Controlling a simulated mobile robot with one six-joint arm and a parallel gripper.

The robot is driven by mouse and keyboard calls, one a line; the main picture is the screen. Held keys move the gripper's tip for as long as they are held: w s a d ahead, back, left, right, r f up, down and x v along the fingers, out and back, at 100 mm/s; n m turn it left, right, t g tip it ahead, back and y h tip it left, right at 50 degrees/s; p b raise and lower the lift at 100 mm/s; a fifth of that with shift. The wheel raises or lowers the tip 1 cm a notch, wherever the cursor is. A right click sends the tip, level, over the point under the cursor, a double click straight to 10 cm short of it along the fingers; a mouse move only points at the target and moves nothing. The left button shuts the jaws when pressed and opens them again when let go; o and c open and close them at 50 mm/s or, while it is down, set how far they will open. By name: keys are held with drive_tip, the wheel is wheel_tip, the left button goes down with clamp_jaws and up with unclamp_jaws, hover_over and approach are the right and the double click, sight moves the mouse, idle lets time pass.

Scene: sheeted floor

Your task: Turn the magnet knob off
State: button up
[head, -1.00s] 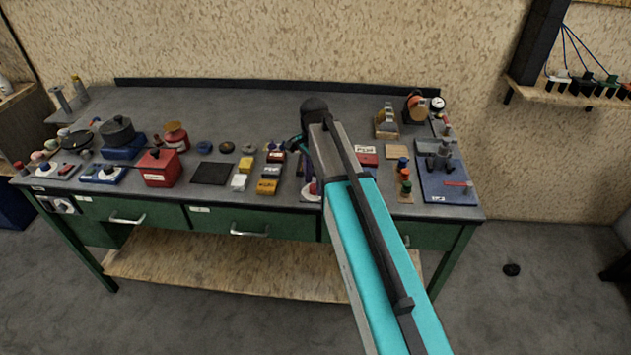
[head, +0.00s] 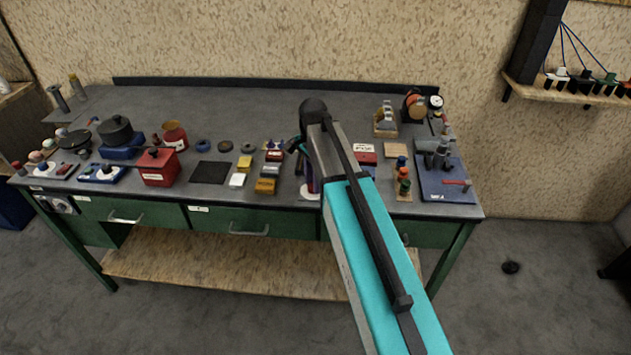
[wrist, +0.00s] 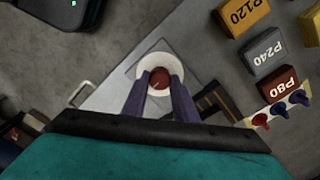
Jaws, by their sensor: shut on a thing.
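The magnet knob (wrist: 160,73) is a small dark red round cap in the middle of the wrist view. It sits inside a white round disc (wrist: 160,57) on a pale square plate (wrist: 116,92). My gripper (wrist: 160,83) has its two purple fingers on either side of the knob and is shut on it. In the head view my gripper (head: 313,180) points down at the bench's front edge, where part of the white disc (head: 308,193) shows. My arm covers the area to the right of it, and the knob is hidden in that view.
Blocks marked P120 (wrist: 241,14), P240 (wrist: 265,51) and P80 (wrist: 278,84) stand to the right in the wrist view. Small red and blue pegs (wrist: 279,110) are below them. A red box (head: 158,168) and dark pad (head: 211,172) stand farther left on the bench (head: 230,105).

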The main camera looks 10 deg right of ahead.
drive_tip(key=shift+s, duration=0.1)
drive_tip(key=n, duration=0.4)
drive_tip(key=shift+n, duration=0.3)
drive_tip(key=n, duration=0.4)
drive_tip(key=shift+s+f+n+p, duration=0.1)
drive_tip(key=shift+n+p, duration=0.2)
drive_tip(key=n, duration=0.4)
drive_tip(key=shift+n, duration=2.2)
drive_tip(key=o, duration=0.9)
drive_tip(key=shift+o, duration=0.9)
